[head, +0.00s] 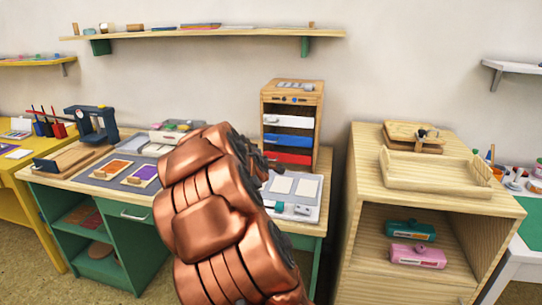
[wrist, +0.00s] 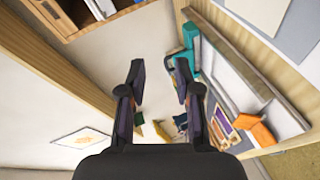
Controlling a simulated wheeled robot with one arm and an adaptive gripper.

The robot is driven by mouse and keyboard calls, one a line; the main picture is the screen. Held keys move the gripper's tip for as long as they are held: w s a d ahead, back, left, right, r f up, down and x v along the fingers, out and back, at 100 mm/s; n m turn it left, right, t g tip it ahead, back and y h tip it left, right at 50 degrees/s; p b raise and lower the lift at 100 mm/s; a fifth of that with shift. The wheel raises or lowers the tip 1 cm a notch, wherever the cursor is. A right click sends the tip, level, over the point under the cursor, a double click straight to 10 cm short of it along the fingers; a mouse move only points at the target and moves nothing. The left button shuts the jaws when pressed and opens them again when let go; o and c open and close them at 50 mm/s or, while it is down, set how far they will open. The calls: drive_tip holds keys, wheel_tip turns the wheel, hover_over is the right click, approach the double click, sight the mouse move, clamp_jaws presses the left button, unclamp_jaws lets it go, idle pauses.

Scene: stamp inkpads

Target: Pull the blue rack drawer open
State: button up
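The wooden rack (head: 319,128) stands at the back right of the green desk in the head view. I cannot make out the blue drawer in the wrist view.
A grey tray (head: 312,218) with pale cards lies on the desk before the rack. A wooden cabinet (head: 362,210) stands to the right, with a shallow wooden tray (head: 440,180) on top. A wall shelf (head: 215,32) hangs above.

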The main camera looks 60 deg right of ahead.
drive_tip(key=s+d+f+n+t+h+b, duration=0.2)
drive_tip(key=d+f+n+t+b, duration=0.25)
drive_tip(key=d, duration=0.65)
drive_tip(key=f+x, duration=0.1)
drive_tip(key=x, duration=0.6)
drive_tip(key=shift+d+r+n, duration=0.15)
drive_tip(key=shift+r+n, duration=0.25)
drive_tip(key=shift+n, duration=0.05)
drive_tip(key=shift+w, duration=0.15)
clamp_jaws()
